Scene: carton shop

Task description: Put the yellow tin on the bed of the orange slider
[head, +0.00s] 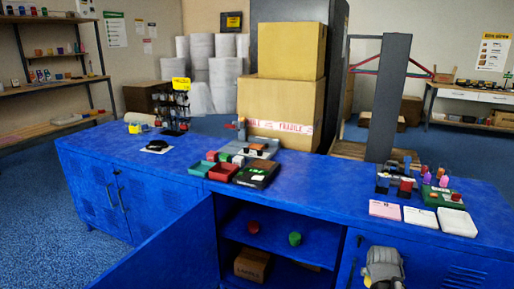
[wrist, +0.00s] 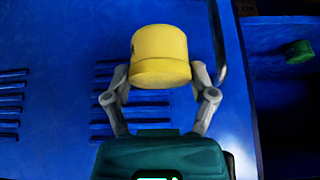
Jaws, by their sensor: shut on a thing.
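The yellow tin (wrist: 160,55) is between the two grey fingers of my gripper (wrist: 160,80) in the wrist view. My gripper is shut on its sides, and the tin is held in front of a blue cabinet door with vent slots. In the head view a grey part of my arm shows at the bottom right; the fingers and held tin cannot be made out there. A small orange-brown piece (head: 257,147) lies on a grey base on the counter, left of centre; I cannot tell for sure that it is the orange slider.
The blue counter (head: 330,180) has a clear middle stretch. Red (head: 222,171) and teal (head: 201,169) trays stand left of it, tool racks and cards (head: 385,209) right. Below, a cabinet door (head: 170,255) stands open; red (head: 253,227) and green (head: 295,239) tins sit on its shelf. Tall cartons (head: 285,100) stand behind.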

